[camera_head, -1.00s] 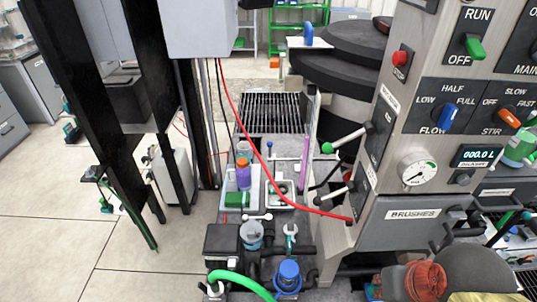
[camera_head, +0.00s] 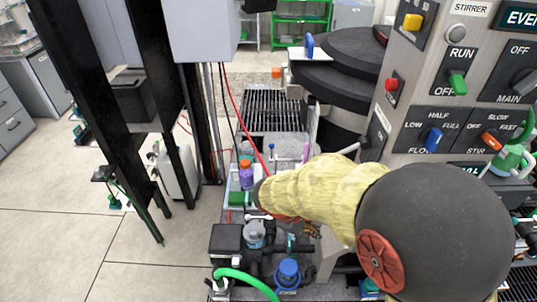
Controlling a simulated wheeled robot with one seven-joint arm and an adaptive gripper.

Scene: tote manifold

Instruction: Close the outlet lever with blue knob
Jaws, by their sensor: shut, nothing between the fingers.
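I cannot tell for sure which part is the outlet lever. A blue upright handle (camera_head: 309,45) stands at the back, by the round black tank covers. A round blue cap (camera_head: 288,268) sits on the black pipework at the bottom. A blue FLOW knob (camera_head: 432,138) is on the control panel. My arm, in a yellow sleeve, reaches left across the bench from the lower right. It hides the panel's lower side, including most of the side levers. My gripper is not visible; the sleeve and dark wrist end cover where it might be.
A red cable (camera_head: 233,100) hangs down to the bench. Black uprights (camera_head: 100,120) stand at the left. A purple bottle with an orange cap (camera_head: 246,175) stands near my wrist. A green hose (camera_head: 245,278) crosses the front.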

